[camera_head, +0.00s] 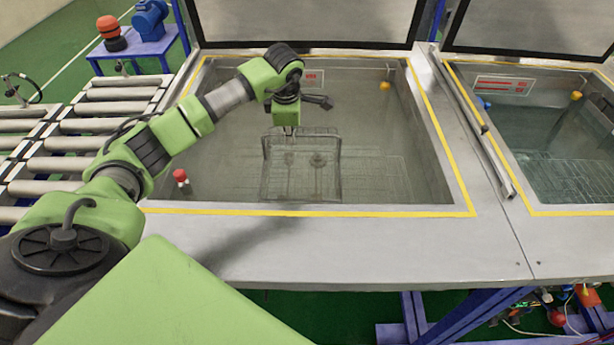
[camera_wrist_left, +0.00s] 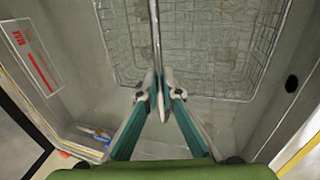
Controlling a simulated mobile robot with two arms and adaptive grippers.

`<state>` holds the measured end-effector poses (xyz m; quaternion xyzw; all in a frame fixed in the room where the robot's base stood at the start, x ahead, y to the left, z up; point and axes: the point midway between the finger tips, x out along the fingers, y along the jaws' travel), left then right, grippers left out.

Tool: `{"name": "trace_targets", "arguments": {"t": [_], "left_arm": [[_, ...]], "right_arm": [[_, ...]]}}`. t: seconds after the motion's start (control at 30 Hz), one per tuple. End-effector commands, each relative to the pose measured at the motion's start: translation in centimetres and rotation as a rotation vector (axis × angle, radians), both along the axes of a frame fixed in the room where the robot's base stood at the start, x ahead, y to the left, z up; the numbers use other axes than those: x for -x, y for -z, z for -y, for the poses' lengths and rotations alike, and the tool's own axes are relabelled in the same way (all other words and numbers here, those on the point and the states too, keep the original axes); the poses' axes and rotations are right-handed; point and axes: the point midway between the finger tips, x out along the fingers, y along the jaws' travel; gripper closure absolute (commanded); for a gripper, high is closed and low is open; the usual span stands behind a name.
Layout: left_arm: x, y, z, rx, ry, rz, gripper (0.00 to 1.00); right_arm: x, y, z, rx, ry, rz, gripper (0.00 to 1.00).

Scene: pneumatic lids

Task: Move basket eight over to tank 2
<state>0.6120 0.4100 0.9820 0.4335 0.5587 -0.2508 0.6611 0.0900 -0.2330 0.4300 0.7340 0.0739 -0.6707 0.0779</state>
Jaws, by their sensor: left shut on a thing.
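A wire basket (camera_head: 301,180) is in the middle tank, with small round parts faintly visible inside. It also shows in the left wrist view (camera_wrist_left: 212,84). I see no number on it. My left gripper (camera_head: 290,131) reaches down over the tank at the basket's upper edge. In the left wrist view my left gripper (camera_wrist_left: 160,98) is shut on the basket's thin metal handle bar, which runs up the middle of the picture. Whether the basket is clear of the tank floor I cannot tell. My right gripper is not in view.
A second tank (camera_head: 564,150) with bluish liquid lies to the right, across a metal divider with a raised rail (camera_head: 472,125). Both raised lids (camera_head: 310,20) stand behind. A roller conveyor (camera_head: 80,125) is at the left. A red knob (camera_head: 181,176) stands at the tank's left edge.

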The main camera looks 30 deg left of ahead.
Motion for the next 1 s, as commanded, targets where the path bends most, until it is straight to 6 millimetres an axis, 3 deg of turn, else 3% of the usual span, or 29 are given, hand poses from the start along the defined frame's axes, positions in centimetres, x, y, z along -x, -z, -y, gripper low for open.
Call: {"name": "trace_targets", "arguments": {"t": [0.03, 1.0], "left_arm": [[-0.2, -1.2, 0.0, 0.001, 0.0, 0.011, 1.0], [-0.3, -9.1, 0.0, 0.001, -0.001, 0.011, 1.0]], "right_arm": [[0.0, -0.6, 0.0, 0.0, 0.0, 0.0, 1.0], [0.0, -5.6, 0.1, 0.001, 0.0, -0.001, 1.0]]}}
